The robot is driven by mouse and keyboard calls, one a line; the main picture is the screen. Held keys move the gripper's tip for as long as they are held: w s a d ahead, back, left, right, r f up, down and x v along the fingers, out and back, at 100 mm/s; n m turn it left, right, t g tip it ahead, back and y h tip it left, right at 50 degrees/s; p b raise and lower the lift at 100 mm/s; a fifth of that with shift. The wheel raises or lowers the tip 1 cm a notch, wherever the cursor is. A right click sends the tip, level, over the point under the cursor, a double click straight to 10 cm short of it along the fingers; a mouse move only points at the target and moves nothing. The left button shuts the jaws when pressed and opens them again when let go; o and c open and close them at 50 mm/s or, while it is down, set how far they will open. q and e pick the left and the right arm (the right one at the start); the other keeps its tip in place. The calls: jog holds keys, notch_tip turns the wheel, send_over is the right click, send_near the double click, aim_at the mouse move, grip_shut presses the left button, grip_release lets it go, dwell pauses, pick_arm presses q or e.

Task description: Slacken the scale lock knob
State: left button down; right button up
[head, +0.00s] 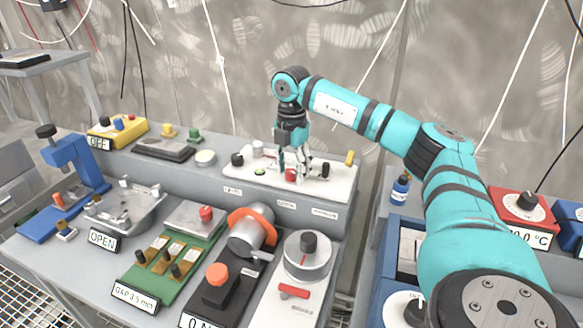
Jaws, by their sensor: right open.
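My right gripper (291,160) points down over a white plate (335,183) on the raised back ledge. It is open, with its fingers around or just above a small red knob (291,175); I cannot tell whether they touch it. The plate also carries a black knob (237,159) at its left, a pale knob (258,149), a green button (260,171), a dark knob (325,169) and a yellow piece (350,157). Small labels below the plate are too small to read, so I cannot tell which knob is the scale lock. My left gripper is not in view.
In front stand a round dial with a black knob (308,243), an orange-ringed cylinder (252,228), an orange-button box (217,283) and a green board (168,267). A blue clamp (72,165) stands left. A red temperature box (524,212) is right of my arm.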

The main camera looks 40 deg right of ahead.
jog(key=shift+c, duration=1.1)
grip_shut()
